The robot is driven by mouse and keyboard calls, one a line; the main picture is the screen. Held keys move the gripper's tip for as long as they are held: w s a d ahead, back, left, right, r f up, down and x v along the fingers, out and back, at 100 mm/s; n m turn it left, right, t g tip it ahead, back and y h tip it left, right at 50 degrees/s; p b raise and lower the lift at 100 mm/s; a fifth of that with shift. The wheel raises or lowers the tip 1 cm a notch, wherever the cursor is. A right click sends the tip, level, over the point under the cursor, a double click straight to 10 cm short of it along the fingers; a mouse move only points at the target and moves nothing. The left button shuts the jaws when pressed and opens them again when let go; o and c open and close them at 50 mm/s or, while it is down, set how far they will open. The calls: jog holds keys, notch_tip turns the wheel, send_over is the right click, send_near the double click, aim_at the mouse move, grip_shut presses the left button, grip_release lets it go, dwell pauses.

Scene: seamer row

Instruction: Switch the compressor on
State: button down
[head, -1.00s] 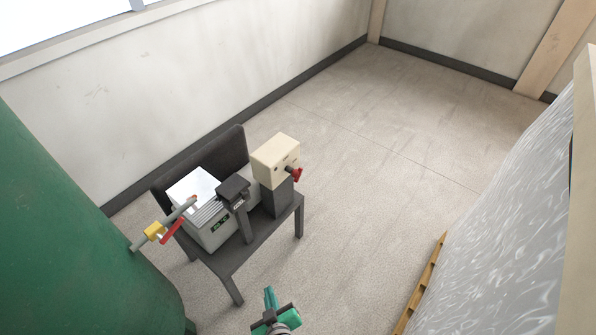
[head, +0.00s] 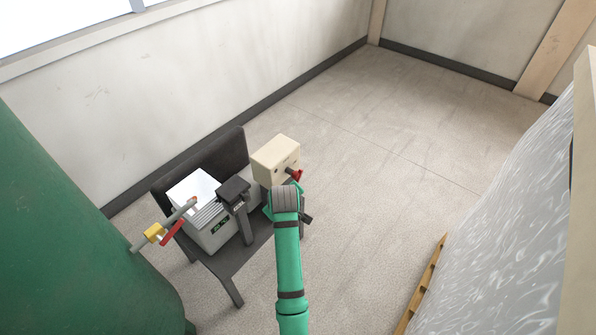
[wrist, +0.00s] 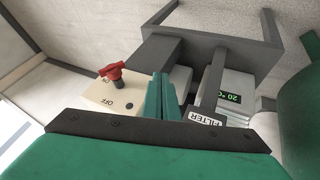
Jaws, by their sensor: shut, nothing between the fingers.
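The switch box (head: 276,160) is cream and stands on a dark post at the right end of a dark stand. Its red rotary knob (head: 297,175) sticks out from the face. In the wrist view the box (wrist: 92,91) shows ON and OFF marks, and the red knob (wrist: 112,71) is turned at a slant; I cannot tell which mark it points to. My gripper (wrist: 161,92) is shut and empty, its teal fingers just right of the box in the wrist view. In the head view my arm's end hides the fingertips and part of the post.
A grey unit with a green display (head: 208,232) and a dark filter block (head: 233,190) sit left of the box. A green tank (head: 70,230) with a red-levered valve (head: 172,230) stands at left. A wrapped pallet load (head: 500,230) is at right. Floor behind is clear.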

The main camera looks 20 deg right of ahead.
jog(key=w+d+r+g, duration=0.1)
jog(key=w+d+r, duration=0.15)
jog(key=r, duration=0.35)
jog(key=w+d+r+g, duration=0.1)
jog(key=d+r, duration=0.2)
jog(key=r, duration=0.3)
send_near(297, 173)
notch_tip(297, 173, down, 3)
jog(key=a, duration=0.2)
jog(key=shift+w+d+f+n, duration=0.2)
jog(key=shift+w+d+f, duration=0.2)
jog(key=shift+d, duration=0.2)
jog(key=shift+w+d+f+n, duration=0.2)
jog(key=shift+w+d+f, duration=0.1)
jog(key=shift+d+f, duration=0.25)
jog(key=shift+w+d+f, duration=0.25)
jog(key=shift+d, duration=0.3)
jog(key=shift+w+a+t, duration=0.1)
jog(key=shift+a+t, duration=0.05)
jog(key=shift+t, duration=0.15)
